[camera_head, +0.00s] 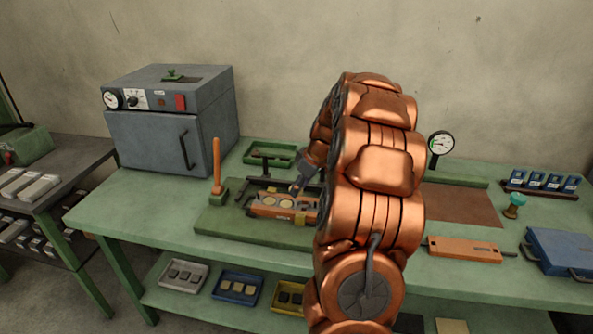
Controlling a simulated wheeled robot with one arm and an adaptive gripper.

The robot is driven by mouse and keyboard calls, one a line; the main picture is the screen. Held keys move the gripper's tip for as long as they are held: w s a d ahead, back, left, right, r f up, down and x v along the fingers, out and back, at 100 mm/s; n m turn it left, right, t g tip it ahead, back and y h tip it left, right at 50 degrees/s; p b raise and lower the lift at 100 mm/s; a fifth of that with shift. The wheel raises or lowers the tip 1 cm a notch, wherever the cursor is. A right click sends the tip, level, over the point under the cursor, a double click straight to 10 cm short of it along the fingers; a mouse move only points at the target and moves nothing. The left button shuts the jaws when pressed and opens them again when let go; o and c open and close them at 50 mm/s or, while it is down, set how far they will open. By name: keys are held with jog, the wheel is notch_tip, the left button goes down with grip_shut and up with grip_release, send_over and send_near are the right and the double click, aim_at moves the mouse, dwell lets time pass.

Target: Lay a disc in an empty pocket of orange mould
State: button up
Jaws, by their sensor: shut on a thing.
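The orange mould (258,212) lies open on a green bed on the bench, left of my arm. Pale round shapes show in its top face; at this size I cannot tell which pockets are filled. My gripper (297,189) is over the right part of the mould, pointing down and left. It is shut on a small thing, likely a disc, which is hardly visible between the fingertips. My copper-coloured arm hides the mould's right end and the bench behind it.
An upright orange handle (217,165) stands left of the mould. A grey oven (160,140) fills the back left. A green tray (268,153) lies behind. An orange plate (464,249) and a blue case (562,250) lie right. Trays of pieces (237,287) stand on the lower shelf.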

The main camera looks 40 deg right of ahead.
aim_at(307, 201)
jog(key=shift+s+d+f, duration=0.1)
jog(key=shift+d+f, duration=0.3)
jog(key=shift+f, duration=0.4)
jog(key=shift+s+d+f, duration=0.1)
jog(key=shift+d+f, duration=0.3)
jog(key=shift+f, duration=0.45)
jog(key=shift+s+d+f, duration=0.1)
jog(key=shift+d+f, duration=0.3)
jog(key=shift+f, duration=0.4)
jog(key=shift+f+b, duration=0.75)
jog(key=shift+f, duration=0.2)
jog(key=shift+c, duration=0.8)
